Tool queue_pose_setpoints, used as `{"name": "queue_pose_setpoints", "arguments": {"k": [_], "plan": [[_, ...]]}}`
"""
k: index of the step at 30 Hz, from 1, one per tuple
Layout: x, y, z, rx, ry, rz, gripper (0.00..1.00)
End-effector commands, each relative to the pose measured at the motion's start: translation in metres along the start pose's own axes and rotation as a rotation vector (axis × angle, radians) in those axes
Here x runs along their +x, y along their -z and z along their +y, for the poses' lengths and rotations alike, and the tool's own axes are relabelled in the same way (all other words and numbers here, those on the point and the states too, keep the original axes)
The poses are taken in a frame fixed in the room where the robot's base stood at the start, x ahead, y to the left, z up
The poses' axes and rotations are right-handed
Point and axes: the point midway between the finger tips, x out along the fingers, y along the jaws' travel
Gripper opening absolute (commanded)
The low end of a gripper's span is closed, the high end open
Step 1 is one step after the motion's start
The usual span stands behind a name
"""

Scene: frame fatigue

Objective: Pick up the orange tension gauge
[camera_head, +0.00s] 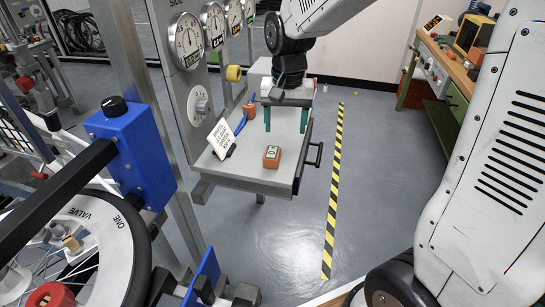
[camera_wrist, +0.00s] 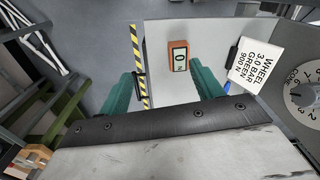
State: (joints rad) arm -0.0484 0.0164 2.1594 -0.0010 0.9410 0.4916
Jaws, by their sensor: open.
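The orange tension gauge (camera_head: 272,156) lies on the grey tray (camera_head: 245,172), its small display facing up. In the wrist view the gauge (camera_wrist: 178,56) sits just beyond the gap between the fingertips, a little right of the middle, and its display reads 0 N. My gripper (camera_head: 285,125) is open, with its two teal fingers pointing down over the back part of the tray. It also shows in the wrist view (camera_wrist: 167,80) with nothing between the fingers. The gauge is apart from both fingers and fully visible.
A white card (camera_head: 220,138) reading WHEEL 3.0 BAR GREEN 900 N stands at the tray's left edge. An orange part (camera_head: 249,111) with a blue hose is behind it. A blue-clamped wheel stand (camera_head: 140,160) is at left. Right of the tray, the floor has a striped line (camera_head: 334,190).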

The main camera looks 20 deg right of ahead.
Motion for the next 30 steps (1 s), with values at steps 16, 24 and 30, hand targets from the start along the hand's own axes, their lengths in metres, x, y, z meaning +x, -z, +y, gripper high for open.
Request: {"name": "queue_pose_setpoints", "arguments": {"k": [16,24,30], "plan": [[0.083,0.049,-0.029,0.124,-0.013,-0.023,0.65],[0.120,0.043,-0.032,0.124,-0.015,-0.025,0.65],[0.136,0.043,-0.032,0.124,-0.013,-0.022,0.65]]}}
